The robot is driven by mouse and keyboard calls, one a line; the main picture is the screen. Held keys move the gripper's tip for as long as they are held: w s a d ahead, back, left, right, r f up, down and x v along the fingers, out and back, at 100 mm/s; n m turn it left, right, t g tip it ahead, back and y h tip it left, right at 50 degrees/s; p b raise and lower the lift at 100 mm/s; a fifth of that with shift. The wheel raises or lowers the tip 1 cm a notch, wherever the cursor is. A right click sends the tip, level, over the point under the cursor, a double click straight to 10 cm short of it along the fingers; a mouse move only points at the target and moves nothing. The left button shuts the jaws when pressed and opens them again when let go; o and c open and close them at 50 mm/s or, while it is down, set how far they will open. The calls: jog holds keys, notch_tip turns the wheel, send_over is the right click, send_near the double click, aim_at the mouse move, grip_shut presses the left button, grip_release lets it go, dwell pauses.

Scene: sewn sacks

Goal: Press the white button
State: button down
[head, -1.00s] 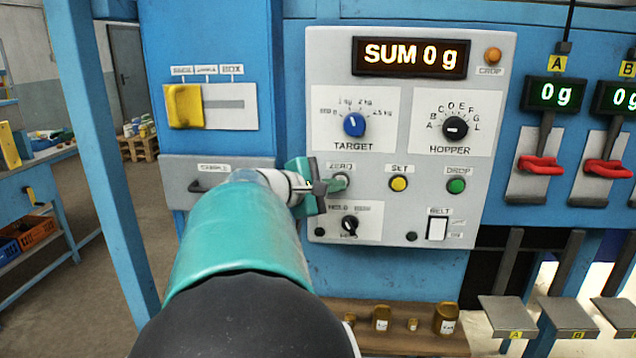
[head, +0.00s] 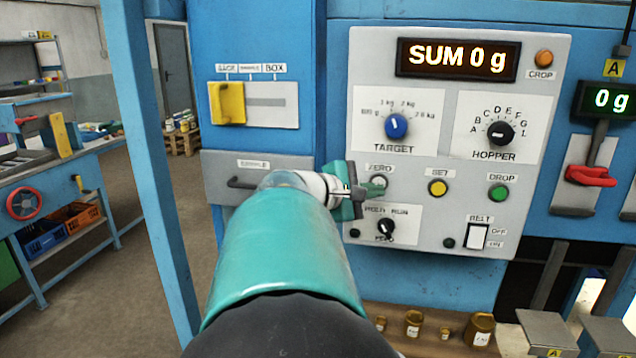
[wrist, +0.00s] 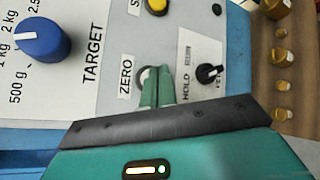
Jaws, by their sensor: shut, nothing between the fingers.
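The white button (head: 380,181) sits under the ZERO label on the grey control panel (head: 440,260). My gripper (head: 375,188) is shut and empty, with its fingertips right at this button and covering part of it. In the wrist view the closed green fingers (wrist: 157,74) overlap the button, and only its pale left edge and dark ring (wrist: 143,76) show. I cannot tell whether the tips touch it or whether it is pushed in.
The yellow SET button (head: 438,188) and green DROP button (head: 498,193) are to the right. The HOLD/RUN knob (head: 386,228) is just below. The blue TARGET knob (head: 396,126) is above.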

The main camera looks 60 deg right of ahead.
jog(key=shift+s+a, duration=0.2)
jog(key=shift+a, duration=0.6)
jog(key=shift+s+a, duration=0.15)
jog(key=shift+a, duration=0.7)
jog(key=shift+s+a, duration=0.2)
jog(key=shift+a, duration=0.6)
